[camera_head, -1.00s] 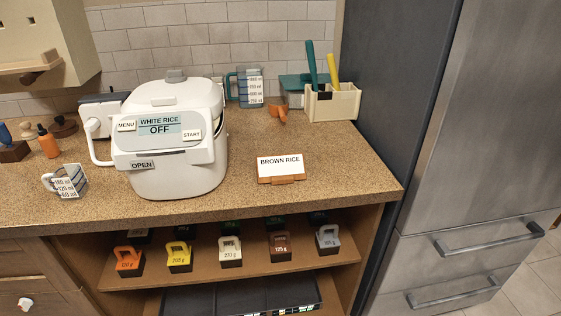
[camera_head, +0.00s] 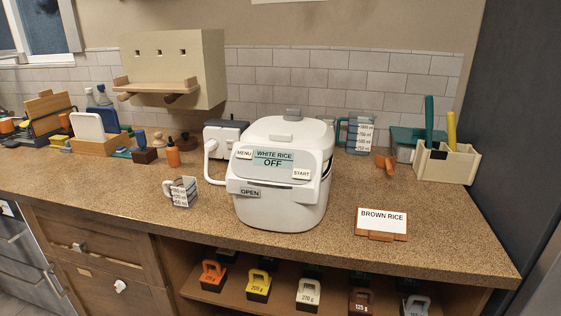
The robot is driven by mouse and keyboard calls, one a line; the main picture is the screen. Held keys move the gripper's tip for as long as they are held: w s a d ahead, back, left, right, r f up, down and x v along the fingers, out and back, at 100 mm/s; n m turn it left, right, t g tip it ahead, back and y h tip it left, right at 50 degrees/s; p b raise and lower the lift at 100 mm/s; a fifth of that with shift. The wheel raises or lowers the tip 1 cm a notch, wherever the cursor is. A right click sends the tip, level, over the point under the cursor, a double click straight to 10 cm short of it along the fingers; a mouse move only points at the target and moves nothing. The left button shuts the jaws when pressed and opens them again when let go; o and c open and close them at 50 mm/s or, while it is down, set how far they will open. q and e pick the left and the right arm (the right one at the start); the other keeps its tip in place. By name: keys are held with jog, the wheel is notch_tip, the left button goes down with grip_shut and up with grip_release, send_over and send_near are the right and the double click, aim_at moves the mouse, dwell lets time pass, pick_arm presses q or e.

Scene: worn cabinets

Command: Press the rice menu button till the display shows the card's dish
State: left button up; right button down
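The white rice cooker (camera_head: 282,190) stands upright on the counter, lid closed. Its display (camera_head: 273,159) reads "WHITE RICE" and "OFF". The menu button (camera_head: 244,154) is at the left of the display, the start button (camera_head: 301,174) at the lower right, and an open button (camera_head: 250,192) below. The card (camera_head: 382,221) on a small wooden stand reads "BROWN RICE" and stands to the right of the cooker. Neither gripper shows in the head view.
A measuring cup (camera_head: 182,191) stands left of the cooker, and a larger jug (camera_head: 358,134) behind it. A cream utensil box (camera_head: 446,162) is at the back right. Labelled weights (camera_head: 258,286) sit on the shelf below. The counter (camera_head: 130,190) is clear at the front left.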

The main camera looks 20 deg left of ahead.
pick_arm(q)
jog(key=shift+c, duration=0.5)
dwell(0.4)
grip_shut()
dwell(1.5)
